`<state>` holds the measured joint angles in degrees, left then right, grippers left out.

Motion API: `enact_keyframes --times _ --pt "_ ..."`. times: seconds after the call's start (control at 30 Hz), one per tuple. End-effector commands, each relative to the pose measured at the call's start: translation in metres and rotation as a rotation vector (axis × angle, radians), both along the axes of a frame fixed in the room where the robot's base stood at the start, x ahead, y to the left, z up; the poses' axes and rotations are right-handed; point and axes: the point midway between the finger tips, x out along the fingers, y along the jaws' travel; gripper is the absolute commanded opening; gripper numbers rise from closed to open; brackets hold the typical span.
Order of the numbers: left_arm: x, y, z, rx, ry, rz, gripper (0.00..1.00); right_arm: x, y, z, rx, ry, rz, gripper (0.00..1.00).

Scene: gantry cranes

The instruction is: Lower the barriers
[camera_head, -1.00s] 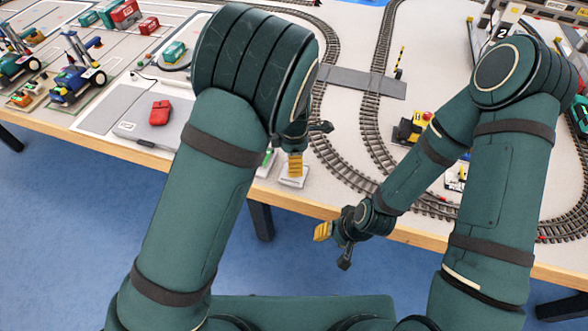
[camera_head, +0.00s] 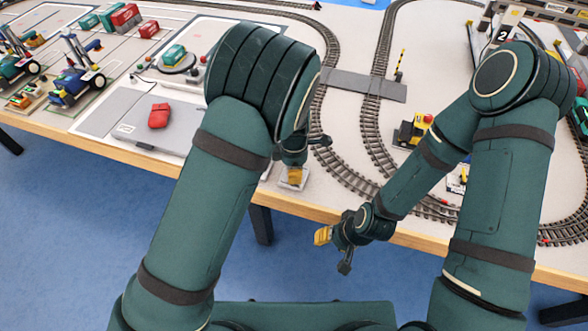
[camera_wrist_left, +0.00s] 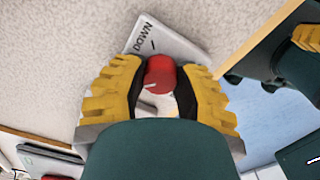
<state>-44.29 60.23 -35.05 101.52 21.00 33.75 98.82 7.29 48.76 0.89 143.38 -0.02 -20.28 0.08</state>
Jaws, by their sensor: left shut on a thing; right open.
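My left gripper (camera_wrist_left: 160,95) is shut on a red knob (camera_wrist_left: 160,73) with a white mark. The knob sits on a pale control box (camera_wrist_left: 180,42) labelled DOWN. In the head view my left gripper (camera_head: 293,170) is over this box (camera_head: 293,184) near the table's front edge, and its fingers are partly hidden. A yellow-and-black striped barrier (camera_head: 400,66) stands upright beside the grey level crossing (camera_head: 365,84). A second barrier cannot be made out. My right gripper (camera_head: 334,250) is open and empty, in front of the table edge.
Curved railway tracks (camera_head: 370,120) run behind the box. A yellow-and-black vehicle (camera_head: 412,130) stands near my right forearm. A red object (camera_head: 159,116) lies on a grey panel (camera_head: 135,128) at left. Several toy vehicles and containers stand at the far left.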

Motion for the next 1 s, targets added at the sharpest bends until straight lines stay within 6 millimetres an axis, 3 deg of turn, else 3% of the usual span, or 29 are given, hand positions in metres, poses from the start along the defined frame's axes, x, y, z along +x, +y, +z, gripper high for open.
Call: enact_keyframes --times 0.47,1.0 --pt "0.0 0.0 0.001 0.0 0.001 -0.16 0.0 -0.002 0.0 0.01 0.001 0.004 0.0 0.47" --pt "0.0 0.0 0.001 -0.001 0.001 -0.661 0.0 -0.005 0.001 0.026 0.003 0.012 0.002 0.47"
